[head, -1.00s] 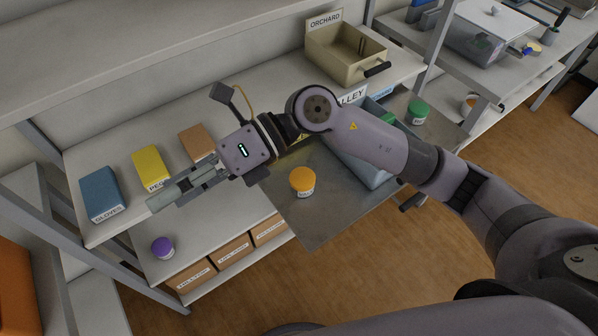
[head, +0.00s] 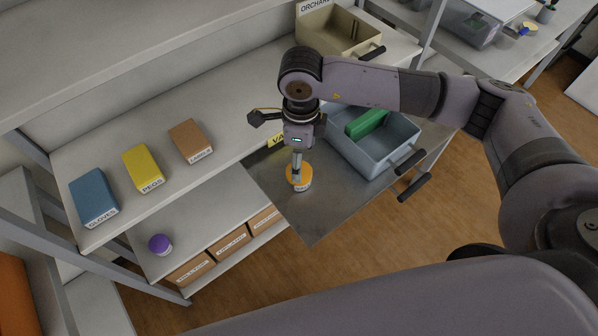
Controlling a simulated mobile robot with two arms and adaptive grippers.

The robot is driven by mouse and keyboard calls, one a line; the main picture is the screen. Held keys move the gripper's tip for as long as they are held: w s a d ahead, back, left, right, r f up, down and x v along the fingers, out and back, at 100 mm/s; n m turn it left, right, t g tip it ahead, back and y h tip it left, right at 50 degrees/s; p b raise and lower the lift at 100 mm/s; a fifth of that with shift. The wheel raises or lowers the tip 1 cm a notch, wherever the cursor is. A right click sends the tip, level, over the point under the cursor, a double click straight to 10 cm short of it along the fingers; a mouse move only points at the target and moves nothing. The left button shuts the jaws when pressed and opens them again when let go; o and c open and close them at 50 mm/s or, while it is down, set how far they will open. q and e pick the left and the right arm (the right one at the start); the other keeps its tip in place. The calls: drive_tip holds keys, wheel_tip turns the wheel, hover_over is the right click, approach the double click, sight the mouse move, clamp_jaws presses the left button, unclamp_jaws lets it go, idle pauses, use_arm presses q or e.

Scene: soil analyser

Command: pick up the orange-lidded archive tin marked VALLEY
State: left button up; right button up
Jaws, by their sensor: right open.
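The orange-lidded tin (head: 301,181) stands upright on the grey metal pull-out shelf, near its left side. Its label faces the front, but the writing is too small to read. My right gripper (head: 297,178) points down directly over the tin, with its fingers at the lid. The fingers hide part of the lid, and I cannot tell whether they touch it. The right gripper is open. My left gripper is not in view.
A blue-grey bin (head: 372,160) with a green item (head: 367,123) inside stands right of the tin. A beige ORCHARD drawer (head: 338,32) is behind. Blue, yellow and brown boxes lie on the left shelf; a purple-lidded tin (head: 160,244) stands below.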

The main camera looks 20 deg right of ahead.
sight(306, 169)
wheel_tip(306, 169, down, 4)
drive_tip(key=shift+r, duration=0.2)
drive_tip(key=f, duration=0.1)
drive_tip(key=f+p, duration=0.1)
drive_tip(key=f, duration=0.2)
drive_tip(key=shift+w+f+p, duration=0.3)
drive_tip(key=shift+p, duration=0.1)
drive_tip(key=shift+d+f, duration=0.1)
drive_tip(key=shift+f, duration=0.35)
drive_tip(key=c, duration=1.3)
